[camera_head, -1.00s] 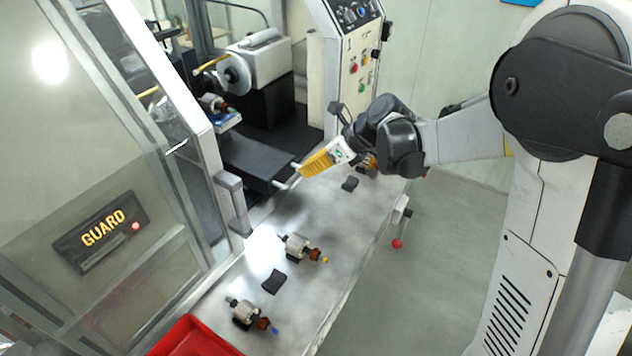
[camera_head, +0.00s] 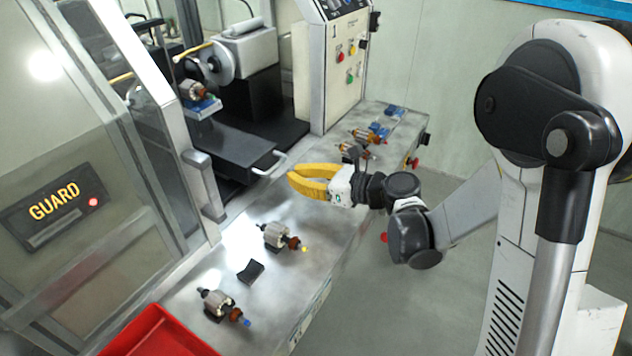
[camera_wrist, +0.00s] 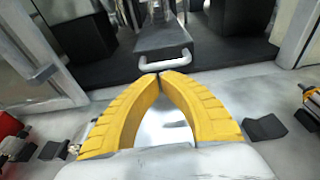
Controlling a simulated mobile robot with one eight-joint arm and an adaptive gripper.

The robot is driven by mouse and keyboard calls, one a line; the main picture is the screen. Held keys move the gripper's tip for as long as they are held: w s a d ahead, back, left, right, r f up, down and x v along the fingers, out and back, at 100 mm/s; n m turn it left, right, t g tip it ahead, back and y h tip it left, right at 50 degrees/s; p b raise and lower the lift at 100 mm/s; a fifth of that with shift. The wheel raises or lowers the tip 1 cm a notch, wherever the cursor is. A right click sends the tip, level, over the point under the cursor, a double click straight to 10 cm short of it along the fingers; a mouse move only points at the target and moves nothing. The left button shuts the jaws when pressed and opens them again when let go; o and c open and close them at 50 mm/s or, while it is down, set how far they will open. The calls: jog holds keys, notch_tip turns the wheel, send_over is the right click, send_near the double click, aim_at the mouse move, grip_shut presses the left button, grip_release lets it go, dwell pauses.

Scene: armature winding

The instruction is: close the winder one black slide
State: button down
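The black slide (camera_head: 236,148) of the winder juts out from the machine's opening, with a pale bar handle (camera_head: 270,165) on its front. In the wrist view the slide (camera_wrist: 162,38) lies straight ahead, its handle (camera_wrist: 166,63) just beyond my fingertips. My gripper (camera_head: 290,177) has yellow fingers and is in front of the handle, a little to its right in the head view. In the wrist view the tips of my gripper (camera_wrist: 161,76) meet or nearly meet, with nothing seen between them. Contact with the handle cannot be made out.
Armatures (camera_head: 278,236) and (camera_head: 220,304) and a black cradle (camera_head: 251,272) sit on the metal bench (camera_head: 225,258). A red bin (camera_head: 155,330) is at the front. A guard door (camera_head: 75,215) stands left, a button panel (camera_head: 345,70) behind. Another armature (camera_head: 192,90) sits inside the winder.

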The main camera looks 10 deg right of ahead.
aim_at(262, 161)
jog(key=x, duration=0.4)
jog(key=shift+b, duration=0.35)
jog(key=x, duration=0.3)
jog(key=r+x, duration=0.1)
jog(key=x, duration=0.2)
jog(key=r+x, duration=0.1)
jog(key=x, duration=0.2)
jog(key=shift+w+a+f+b, duration=0.1)
jog(key=shift+w+a+b, duration=0.1)
jog(key=shift+b, duration=0.15)
jog(key=shift+d, duration=0.2)
jog(key=p+v, duration=0.2)
jog(key=v, duration=1.1)
jog(key=shift+s+d+r, duration=0.2)
jog(key=shift+s+d, duration=0.05)
jog(key=shift+d, duration=0.05)
